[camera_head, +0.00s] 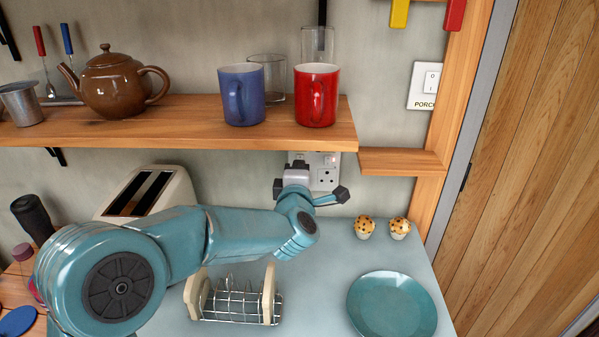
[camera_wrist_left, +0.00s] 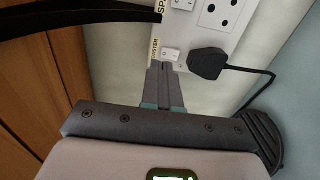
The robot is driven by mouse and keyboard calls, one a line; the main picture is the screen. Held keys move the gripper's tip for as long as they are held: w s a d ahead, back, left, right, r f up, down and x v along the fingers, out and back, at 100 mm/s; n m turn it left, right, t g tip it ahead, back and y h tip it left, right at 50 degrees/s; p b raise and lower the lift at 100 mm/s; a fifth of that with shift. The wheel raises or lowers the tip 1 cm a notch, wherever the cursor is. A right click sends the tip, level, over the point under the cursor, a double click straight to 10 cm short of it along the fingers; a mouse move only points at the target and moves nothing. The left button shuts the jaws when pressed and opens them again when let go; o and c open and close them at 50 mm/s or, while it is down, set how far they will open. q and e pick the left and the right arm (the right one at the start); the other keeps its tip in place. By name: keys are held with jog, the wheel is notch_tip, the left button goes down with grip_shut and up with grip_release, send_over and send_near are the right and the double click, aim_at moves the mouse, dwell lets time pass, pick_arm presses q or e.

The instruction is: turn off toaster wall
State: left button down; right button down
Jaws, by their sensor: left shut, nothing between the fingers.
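A white wall socket panel (camera_head: 327,176) sits on the wall below the shelf, partly hidden by my left wrist. In the left wrist view the panel (camera_wrist_left: 222,42) shows close up. A small white rocker switch (camera_wrist_left: 172,54) sits beside a label that seems to read "TOASTER". A black plug (camera_wrist_left: 207,65) is in the socket right of it. My left gripper (camera_wrist_left: 161,70) is shut and empty, its tips just below the switch; I cannot tell whether they touch. In the head view my left gripper (camera_head: 297,175) is in front of the panel. The cream toaster (camera_head: 150,192) stands behind my left arm.
The wooden shelf (camera_head: 180,122) above holds a teapot (camera_head: 115,85), a blue mug (camera_head: 241,94) and a red mug (camera_head: 316,95). A toast rack (camera_head: 235,305), teal plate (camera_head: 392,304) and two muffins (camera_head: 382,228) are on the counter. A black cable (camera_wrist_left: 262,92) hangs from the plug.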

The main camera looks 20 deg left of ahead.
pick_arm(q)
jog(key=b+v, duration=0.2)
jog(key=v, duration=0.7)
jog(key=shift+s+r, duration=0.25)
jog(key=shift+s, duration=0.15)
